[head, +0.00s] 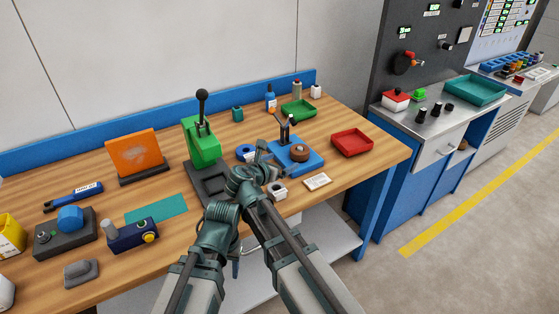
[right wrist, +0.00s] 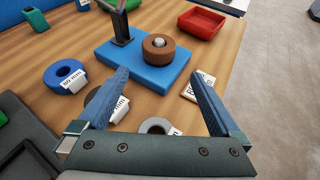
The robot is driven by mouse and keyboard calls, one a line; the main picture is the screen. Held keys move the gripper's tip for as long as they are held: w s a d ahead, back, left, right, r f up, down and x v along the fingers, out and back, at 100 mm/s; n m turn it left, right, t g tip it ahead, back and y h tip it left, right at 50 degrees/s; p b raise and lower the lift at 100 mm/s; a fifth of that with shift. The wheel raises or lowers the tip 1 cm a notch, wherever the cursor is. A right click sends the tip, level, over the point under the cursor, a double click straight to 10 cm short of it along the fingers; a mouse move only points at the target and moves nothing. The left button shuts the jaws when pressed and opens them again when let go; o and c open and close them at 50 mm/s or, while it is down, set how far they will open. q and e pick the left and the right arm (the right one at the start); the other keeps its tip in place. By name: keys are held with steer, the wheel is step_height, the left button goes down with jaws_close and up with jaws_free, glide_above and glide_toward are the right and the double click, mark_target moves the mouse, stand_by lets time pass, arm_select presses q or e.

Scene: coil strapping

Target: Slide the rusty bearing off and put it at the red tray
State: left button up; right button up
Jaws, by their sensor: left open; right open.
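The rusty bearing (head: 300,153) is a brown ring around an upright post on a blue base plate (head: 312,166). In the right wrist view the bearing (right wrist: 158,46) sits low, with the silver post end showing in its hole. The red tray (head: 352,142) is empty, to the right of the plate. My right gripper (right wrist: 161,76) is open and empty, its fingers pointing toward the plate from the near side; it also shows in the head view (head: 264,152), apart from the bearing. My left gripper (head: 236,268) is open, low by the table's front edge and mostly hidden by my arms.
A dark lever stand (right wrist: 122,24) rises from the plate beside the bearing. A blue ring (right wrist: 65,76), a grey ring (right wrist: 156,127) and a label card (right wrist: 198,86) lie nearby. A green press (head: 203,145) stands left; a green tray (head: 298,110) is behind.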

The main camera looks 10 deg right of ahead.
mark_target(298, 152)
steer(key=shift+w+r, duration=0.1)
steer(key=b+x, duration=0.5)
steer(key=x, duration=0.8)
steer(key=shift+w+d, duration=0.15)
steer(key=shift+w, duration=0.15)
jaws_close()
stand_by(0.6)
steer(key=shift+r+p, duration=2.7)
steer(key=shift+r, duration=0.05)
